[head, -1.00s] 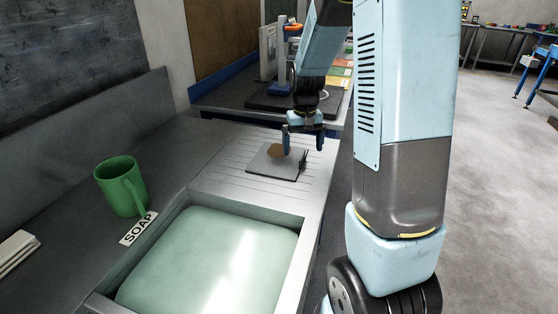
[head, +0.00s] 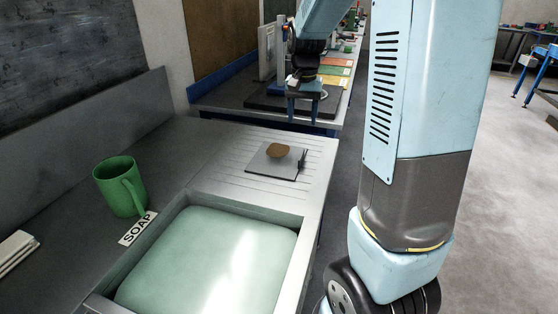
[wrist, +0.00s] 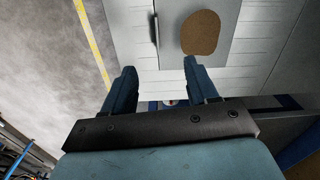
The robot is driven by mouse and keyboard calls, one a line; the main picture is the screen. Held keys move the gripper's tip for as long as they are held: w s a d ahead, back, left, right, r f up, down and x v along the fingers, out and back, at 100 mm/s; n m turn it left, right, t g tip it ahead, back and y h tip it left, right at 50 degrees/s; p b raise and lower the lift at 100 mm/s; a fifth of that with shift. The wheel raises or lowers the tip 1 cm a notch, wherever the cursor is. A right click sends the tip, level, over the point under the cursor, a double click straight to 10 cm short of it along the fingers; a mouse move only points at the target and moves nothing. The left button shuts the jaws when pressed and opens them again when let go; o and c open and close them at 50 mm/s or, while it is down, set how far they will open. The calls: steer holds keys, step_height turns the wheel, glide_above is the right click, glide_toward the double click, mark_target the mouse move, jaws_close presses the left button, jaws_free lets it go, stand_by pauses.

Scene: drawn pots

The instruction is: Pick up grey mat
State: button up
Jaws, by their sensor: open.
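The grey mat (head: 267,168) lies flat on the ribbed drainboard beyond the sink, with a brown rounded piece (head: 278,150) on it and a small dark object (head: 302,160) at its right edge. In the wrist view the grey mat (wrist: 222,53) is at the top, with the brown piece (wrist: 200,33) on it. My gripper (head: 305,112) is open and empty, raised beyond the mat's far side and apart from it. Its two fingers (wrist: 158,75) point toward the mat in the wrist view.
A sink with pale green water (head: 210,265) lies in front of the drainboard (head: 235,180). A green mug (head: 120,187) and a SOAP label (head: 138,229) are at the left. A second bench with coloured sheets (head: 335,70) stands behind. Open floor is at the right.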

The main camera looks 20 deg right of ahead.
steer(key=shift+a+f+m, duration=0.1)
steer(key=shift+m, duration=0.5)
steer(key=shift+c, duration=1.4)
steer(key=shift+f, duration=0.4)
steer(key=shift+c, duration=0.5)
glide_above(302, 154)
steer(key=f, duration=0.7)
steer(key=shift+w+a+f, duration=0.2)
steer(key=shift+a+f, duration=0.05)
steer(key=shift+s+d+f, duration=0.1)
steer(key=shift+f, duration=1.25)
steer(key=shift+s+d+f, duration=0.1)
steer(key=shift+f, duration=1.2)
